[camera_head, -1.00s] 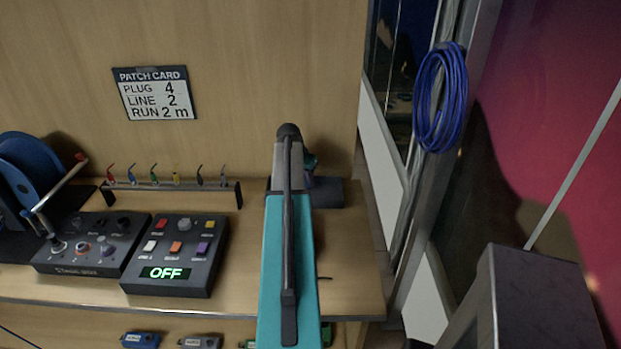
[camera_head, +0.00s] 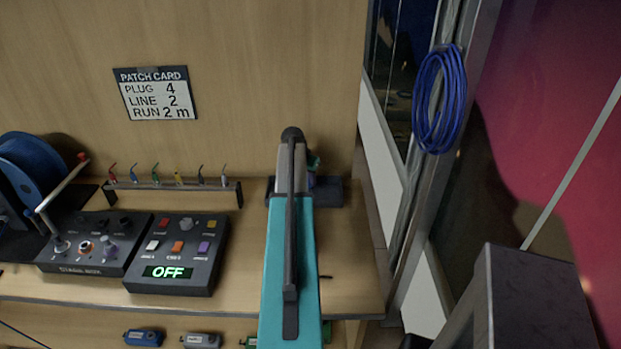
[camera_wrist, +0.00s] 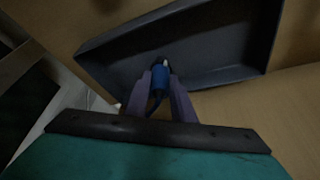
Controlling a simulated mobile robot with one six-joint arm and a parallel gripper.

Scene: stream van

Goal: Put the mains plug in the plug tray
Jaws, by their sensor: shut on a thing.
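The mains plug (camera_wrist: 159,76) shows as a blue body between my gripper's fingers in the wrist view. My gripper (camera_wrist: 163,70) is shut on it. A dark cable end runs back from the plug between the fingers. The plug tray (camera_wrist: 205,52) is a shallow dark tray with raised edges, and the plug overlaps its near part in that view. I cannot tell whether the plug touches the tray floor. In the head view the tray (camera_head: 331,192) sits at the bench's back right, partly hidden by my teal arm, which also hides most of the gripper and plug.
A control box (camera_head: 176,257) reading OFF and a stage box (camera_head: 93,244) stand left of my arm. A rack of coloured leads (camera_head: 172,187) and a blue reel (camera_head: 32,170) are behind them. A door frame borders the bench's right side.

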